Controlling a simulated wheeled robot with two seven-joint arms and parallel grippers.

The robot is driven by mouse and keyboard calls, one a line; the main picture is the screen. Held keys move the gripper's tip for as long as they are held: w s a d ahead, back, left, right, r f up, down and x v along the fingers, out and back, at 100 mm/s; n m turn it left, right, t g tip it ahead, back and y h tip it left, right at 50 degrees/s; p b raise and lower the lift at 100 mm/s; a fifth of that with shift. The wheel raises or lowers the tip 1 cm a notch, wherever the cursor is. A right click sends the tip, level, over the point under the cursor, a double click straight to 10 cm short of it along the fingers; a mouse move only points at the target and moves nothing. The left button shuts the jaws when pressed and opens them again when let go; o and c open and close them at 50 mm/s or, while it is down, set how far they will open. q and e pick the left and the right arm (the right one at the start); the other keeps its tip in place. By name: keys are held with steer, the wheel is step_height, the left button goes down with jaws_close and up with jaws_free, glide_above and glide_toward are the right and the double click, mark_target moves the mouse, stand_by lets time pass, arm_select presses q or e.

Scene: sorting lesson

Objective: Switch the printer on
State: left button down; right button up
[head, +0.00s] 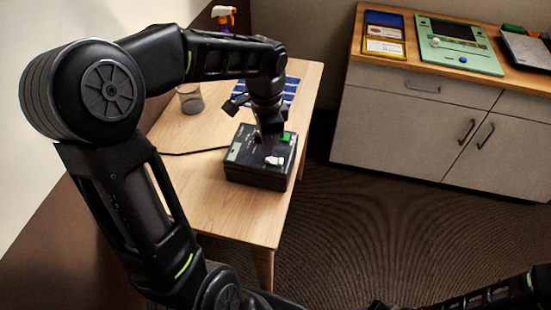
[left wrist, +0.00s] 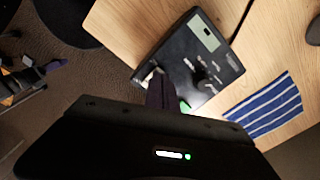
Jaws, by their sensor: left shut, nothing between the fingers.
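The printer is most likely the dark box (head: 255,174) on the wooden table, its top facing up. In the left wrist view the box (left wrist: 222,62) shows a pale display, a dark lever or knob, and a small white part near the fingers. A green patch lies at the top's right edge in the head view. My left gripper (head: 269,150) is shut and empty, pointing down at the top of the box; I cannot tell whether the fingertips (left wrist: 160,92) touch it. My right arm shows at the lower right; its gripper seems to show small at the left wrist view's left edge (left wrist: 50,66).
The wooden table (head: 205,205) also holds a blue striped cloth (left wrist: 264,104), a clear cup (head: 191,99) and a cable. A spray bottle (head: 224,18) stands behind. A cabinet (head: 410,118) with trays and a green panel (head: 458,45) stands at right, across open floor.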

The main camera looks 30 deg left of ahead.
arm_select(q)
steer(key=shift+f+b, duration=0.6)
steer(key=shift+f, duration=0.3)
steer(key=shift+r, duration=0.2)
step_height(320, 180, up, 6)
steer(key=p, duration=0.5)
steer(key=shift+f, duration=0.2)
step_height(320, 180, up, 2)
steer(key=shift+r+p, duration=0.1)
steer(key=shift+p, duration=0.7)
